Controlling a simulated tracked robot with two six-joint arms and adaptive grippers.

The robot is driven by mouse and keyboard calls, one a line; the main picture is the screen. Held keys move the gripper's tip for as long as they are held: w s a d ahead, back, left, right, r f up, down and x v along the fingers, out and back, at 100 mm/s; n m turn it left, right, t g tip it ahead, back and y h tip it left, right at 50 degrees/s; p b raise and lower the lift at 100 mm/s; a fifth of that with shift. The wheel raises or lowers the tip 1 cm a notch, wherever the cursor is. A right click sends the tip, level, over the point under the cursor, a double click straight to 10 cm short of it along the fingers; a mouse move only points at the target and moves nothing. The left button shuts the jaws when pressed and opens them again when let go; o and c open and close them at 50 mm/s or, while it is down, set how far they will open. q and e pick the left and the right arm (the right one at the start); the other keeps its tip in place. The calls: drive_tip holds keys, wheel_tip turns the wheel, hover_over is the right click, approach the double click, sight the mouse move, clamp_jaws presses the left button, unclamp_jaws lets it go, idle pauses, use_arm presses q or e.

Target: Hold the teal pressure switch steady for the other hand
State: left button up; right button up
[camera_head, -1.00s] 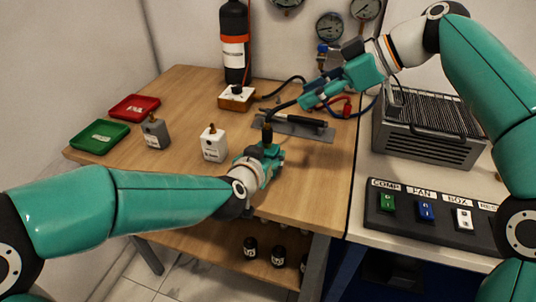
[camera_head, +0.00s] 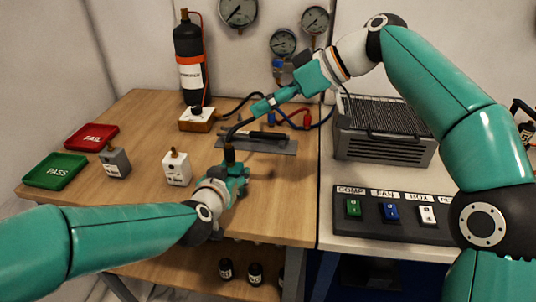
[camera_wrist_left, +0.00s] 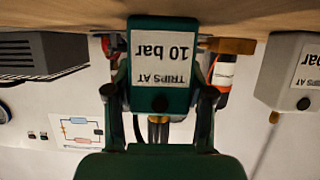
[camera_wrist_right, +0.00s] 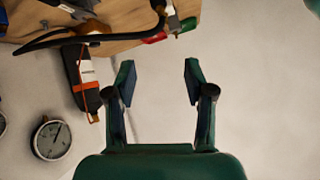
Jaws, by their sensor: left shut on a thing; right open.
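The teal pressure switch (camera_head: 237,172) is upright at the front of the wooden table, mostly hidden by my left gripper (camera_head: 232,180). In the left wrist view the teal switch (camera_wrist_left: 162,92) sits between the two fingers, its label reading "TRIPS AT 10 bar" upside down. My left gripper is shut on it. My right gripper (camera_head: 262,105) is above and behind the switch. In the right wrist view its fingers (camera_wrist_right: 160,80) are apart with nothing between them.
A white switch (camera_head: 177,170) and a grey switch (camera_head: 116,163) stand left, near the red FAIL tray (camera_head: 92,137) and green PASS tray (camera_head: 56,171). A grey mat (camera_head: 280,146) and black cylinder (camera_head: 190,50) are behind. A button panel (camera_head: 400,215) and grilled box (camera_head: 385,140) are at right.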

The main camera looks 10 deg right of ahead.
drive_tip(key=m, duration=0.2)
drive_tip(key=m+t+y, duration=0.1)
drive_tip(key=m+t, duration=0.3)
drive_tip(key=m, duration=2.9)
approach(234, 154)
drive_tip(key=x, duration=1.1)
drive_tip(key=shift+w+a+f, duration=0.15)
drive_tip(key=shift+w+a, duration=0.05)
drive_tip(key=shift+a, duration=0.05)
clamp_jaws()
